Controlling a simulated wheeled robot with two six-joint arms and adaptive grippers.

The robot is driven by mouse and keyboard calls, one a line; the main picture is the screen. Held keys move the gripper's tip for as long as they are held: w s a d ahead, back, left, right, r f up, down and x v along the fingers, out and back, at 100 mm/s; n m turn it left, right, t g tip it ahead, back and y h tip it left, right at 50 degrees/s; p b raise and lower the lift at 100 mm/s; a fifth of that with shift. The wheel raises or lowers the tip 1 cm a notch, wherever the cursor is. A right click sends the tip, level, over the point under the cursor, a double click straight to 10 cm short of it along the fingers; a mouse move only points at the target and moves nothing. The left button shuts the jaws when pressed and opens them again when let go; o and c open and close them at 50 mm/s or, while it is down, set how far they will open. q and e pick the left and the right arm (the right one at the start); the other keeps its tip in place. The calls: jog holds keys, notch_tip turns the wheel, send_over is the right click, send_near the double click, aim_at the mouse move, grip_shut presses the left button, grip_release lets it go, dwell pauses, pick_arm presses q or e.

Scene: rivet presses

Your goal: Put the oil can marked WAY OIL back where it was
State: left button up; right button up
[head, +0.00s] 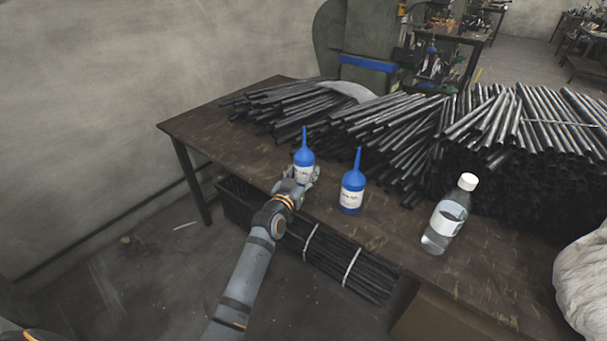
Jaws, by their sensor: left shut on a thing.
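Two blue oil cans with tall spouts and white labels stand upright at the front edge of the wooden table. My left gripper (298,183) is shut on the left oil can (304,160), low on its body; the gripper hides its lower part. I cannot tell whether that can touches the table. The right oil can (352,190) stands free on the table, a short way right of my left gripper. Both labels are too small to read, so I cannot tell which one says WAY OIL. My right gripper is not in view.
The wooden table (205,125) has bare room at its left end. Piles of dark metal tubes (385,135) cover its back and right. A clear bottle with a white cap (449,215) stands to the right. A whitish sack (585,280) is at the right edge.

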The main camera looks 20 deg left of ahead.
pick_arm(q)
jog(key=o, duration=1.4)
jog(key=shift+f, duration=0.1)
jog(key=shift+c, duration=0.2)
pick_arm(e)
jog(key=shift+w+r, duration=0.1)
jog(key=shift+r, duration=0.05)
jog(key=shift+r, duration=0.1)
pick_arm(q)
jog(key=shift+s, duration=0.3)
jog(key=s+a+p, duration=0.1)
jog(key=s, duration=1)
jog(key=shift+s, duration=0.25)
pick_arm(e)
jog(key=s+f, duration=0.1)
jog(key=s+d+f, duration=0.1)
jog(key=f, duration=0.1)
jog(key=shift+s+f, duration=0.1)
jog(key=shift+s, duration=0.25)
